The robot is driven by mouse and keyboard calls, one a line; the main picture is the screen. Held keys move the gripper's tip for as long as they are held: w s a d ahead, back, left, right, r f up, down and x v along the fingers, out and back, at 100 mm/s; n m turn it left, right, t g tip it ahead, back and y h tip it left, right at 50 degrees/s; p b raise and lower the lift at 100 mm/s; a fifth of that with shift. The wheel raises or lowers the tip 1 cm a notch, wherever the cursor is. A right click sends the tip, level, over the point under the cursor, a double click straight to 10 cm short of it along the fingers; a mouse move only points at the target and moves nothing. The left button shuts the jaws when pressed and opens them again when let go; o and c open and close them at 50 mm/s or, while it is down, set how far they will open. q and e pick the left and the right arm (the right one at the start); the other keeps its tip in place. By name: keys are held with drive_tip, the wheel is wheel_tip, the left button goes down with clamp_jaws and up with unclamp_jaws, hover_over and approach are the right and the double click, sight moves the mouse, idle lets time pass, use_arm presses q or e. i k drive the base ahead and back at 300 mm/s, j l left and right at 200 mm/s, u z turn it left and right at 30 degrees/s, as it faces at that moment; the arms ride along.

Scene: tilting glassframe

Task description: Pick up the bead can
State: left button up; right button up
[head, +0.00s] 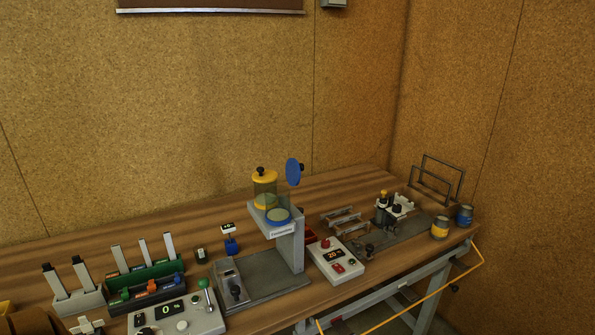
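Two small cans stand upright close together near the right end of the wooden table. One is a metal can with a yellow band (440,229); the other is a blue can (464,215), just behind it and to its right. I cannot read a label on either, so I cannot tell which one is the bead can. Neither of my grippers shows in the head view, and nothing is touching the cans.
The wooden table (330,182) runs along a cork-coloured wall. Dark metal frames (436,180) stand behind the cans. A fixture with black knobs (390,210), a control box (337,262) and a grey press stand (289,248) lie left of them.

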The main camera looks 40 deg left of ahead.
sight(464, 214)
drive_tip(key=u, duration=0.45)
drive_tip(key=i+l+u, duration=0.1)
drive_tip(key=u, duration=0.3)
drive_tip(key=l+u, duration=0.1)
drive_tip(key=u, duration=0.35)
drive_tip(key=i+l+u, duration=0.1)
drive_tip(key=u, duration=0.3)
drive_tip(key=i+l+u, duration=0.1)
drive_tip(key=l+u, duration=0.35)
drive_tip(key=l, duration=0.2)
drive_tip(key=l+u, duration=0.45)
drive_tip(key=l, duration=0.2)
drive_tip(key=k+l, duration=0.15)
drive_tip(key=l, duration=0.15)
drive_tip(key=k+l, duration=0.1)
drive_tip(key=l, duration=0.25)
drive_tip(key=k+l, duration=0.15)
drive_tip(key=l, duration=0.15)
drive_tip(key=k, duration=0.2)
drive_tip(key=z, duration=1.65)
drive_tip(key=u, duration=0.45)
drive_tip(key=j+u, duration=0.15)
drive_tip(key=u, duration=0.25)
drive_tip(key=j+u, duration=0.1)
drive_tip(key=u, duration=0.75)
